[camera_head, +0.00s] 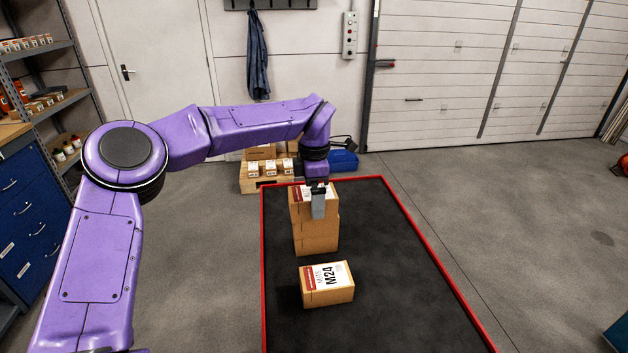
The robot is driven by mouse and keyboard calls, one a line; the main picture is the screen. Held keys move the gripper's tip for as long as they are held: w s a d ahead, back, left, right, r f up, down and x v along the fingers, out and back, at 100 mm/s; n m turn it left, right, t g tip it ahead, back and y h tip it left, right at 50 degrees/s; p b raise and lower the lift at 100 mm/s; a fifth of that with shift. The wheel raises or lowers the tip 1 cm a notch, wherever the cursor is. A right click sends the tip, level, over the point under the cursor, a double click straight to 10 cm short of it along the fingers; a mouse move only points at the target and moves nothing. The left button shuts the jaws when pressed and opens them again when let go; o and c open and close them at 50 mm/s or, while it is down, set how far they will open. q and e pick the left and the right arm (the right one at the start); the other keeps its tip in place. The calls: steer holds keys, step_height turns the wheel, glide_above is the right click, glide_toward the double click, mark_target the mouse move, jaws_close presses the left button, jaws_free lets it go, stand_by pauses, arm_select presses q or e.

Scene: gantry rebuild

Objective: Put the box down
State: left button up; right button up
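A cardboard box (299,208) with a white and red label is at the top of a stack on the black mat (385,260). My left gripper (318,200) reaches down over it from above. One grey finger lies against the box's near face; the other finger is hidden. The gripper looks shut on this box. Below it are more cardboard boxes (316,242), and I see no clear gap between them. A separate box marked M24 (327,285) lies on the mat nearer to me. My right gripper is not in view.
The mat has a red border (430,235) and is bare to the right of the boxes. Behind it stand a pallet with small boxes (266,170) and a blue case (343,160). Shelves (40,50) and a blue drawer cabinet (35,210) stand at left.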

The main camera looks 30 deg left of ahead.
arm_select(q)
step_height(320, 180, up, 11)
steer(key=shift+w, duration=0.2)
stand_by(1.9)
